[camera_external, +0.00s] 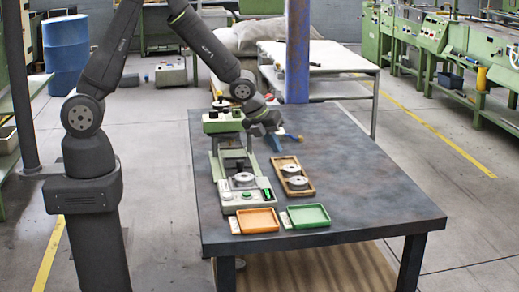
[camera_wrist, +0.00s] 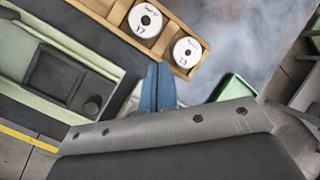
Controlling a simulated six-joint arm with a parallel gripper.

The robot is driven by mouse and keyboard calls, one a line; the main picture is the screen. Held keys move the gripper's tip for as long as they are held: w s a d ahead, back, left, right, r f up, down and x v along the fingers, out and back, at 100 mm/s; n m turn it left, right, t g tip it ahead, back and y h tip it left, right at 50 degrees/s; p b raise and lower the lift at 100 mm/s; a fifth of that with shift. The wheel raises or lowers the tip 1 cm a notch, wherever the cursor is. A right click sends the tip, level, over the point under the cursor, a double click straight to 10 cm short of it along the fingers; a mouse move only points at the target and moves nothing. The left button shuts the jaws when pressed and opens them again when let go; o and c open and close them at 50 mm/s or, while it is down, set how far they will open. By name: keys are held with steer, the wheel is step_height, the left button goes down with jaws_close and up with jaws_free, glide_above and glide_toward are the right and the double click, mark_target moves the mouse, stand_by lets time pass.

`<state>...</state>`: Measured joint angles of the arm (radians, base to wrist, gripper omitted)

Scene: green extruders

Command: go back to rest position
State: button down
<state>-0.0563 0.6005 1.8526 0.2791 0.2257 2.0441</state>
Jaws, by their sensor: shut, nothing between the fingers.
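My gripper (camera_wrist: 157,70) shows in the wrist view as two blue fingers pressed together, with nothing between them. In the external view my gripper (camera_external: 298,138) hangs above the dark table, beyond the wooden tray and right of the green-and-white machine (camera_external: 229,165). That machine also shows at the left of the wrist view (camera_wrist: 60,75). The wooden tray (camera_external: 278,160) holds two white discs, a rear disc (camera_external: 290,170) and a front disc (camera_external: 297,183). In the wrist view the discs carry handwritten marks, one disc (camera_wrist: 146,20) beside the other (camera_wrist: 187,52).
An orange tray (camera_external: 257,220) and a green tray (camera_external: 304,216) lie at the front of the dark table (camera_external: 370,190). A blue post (camera_external: 297,50) and a white table (camera_external: 335,57) stand behind. The table's right side is clear.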

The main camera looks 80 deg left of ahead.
steer(key=w+a+f+n+g, duration=0.1)
steer(key=w+a, duration=0.1)
steer(key=a, duration=0.1)
steer(key=w+a+f+n+g, duration=0.1)
steer(key=w+a+n+g, duration=0.1)
steer(key=a, duration=0.2)
steer(key=w+a+f+n+g, duration=0.1)
steer(key=a+n+g, duration=0.1)
steer(key=a, duration=0.2)
steer(key=shift+w+f+h, duration=0.1)
steer(key=shift+w+h, duration=0.3)
steer(key=s+d+r, duration=0.4)
steer(key=d+r, duration=0.1)
steer(key=d, duration=0.5)
steer(key=shift+s+r, duration=0.2)
